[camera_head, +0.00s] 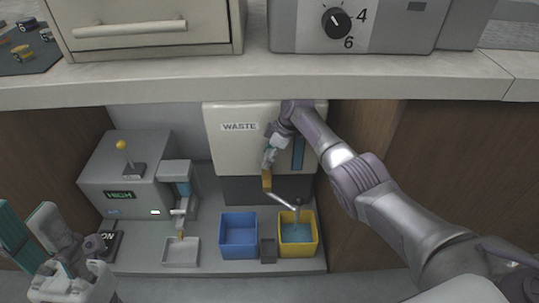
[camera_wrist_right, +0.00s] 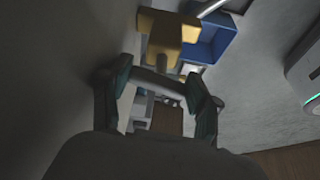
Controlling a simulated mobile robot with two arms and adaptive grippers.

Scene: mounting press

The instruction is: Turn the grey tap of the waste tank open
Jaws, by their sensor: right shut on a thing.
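The waste tank (camera_head: 228,150) is a cream box with a WASTE label, low under the counter. A brass-yellow valve body (camera_head: 267,181) sits at its front, and it also shows in the wrist view (camera_wrist_right: 167,32). A grey pipe (camera_head: 283,199) runs from it towards the yellow bin. My right gripper (camera_head: 270,156) is at the valve, just above the brass part. In the wrist view my right gripper (camera_wrist_right: 162,98) has the grey tap (camera_wrist_right: 158,82) lying crosswise between its fingers, shut on it. My left gripper (camera_head: 30,232) is open and empty at the lower left.
A yellow bin (camera_head: 313,234) with bluish liquid and a blue bin (camera_head: 239,219) stand below. A grey machine (camera_head: 105,177) with a yellow-knobbed lever and a small tray (camera_head: 180,252) are to the left. The counter edge (camera_head: 160,82) overhangs the niche.

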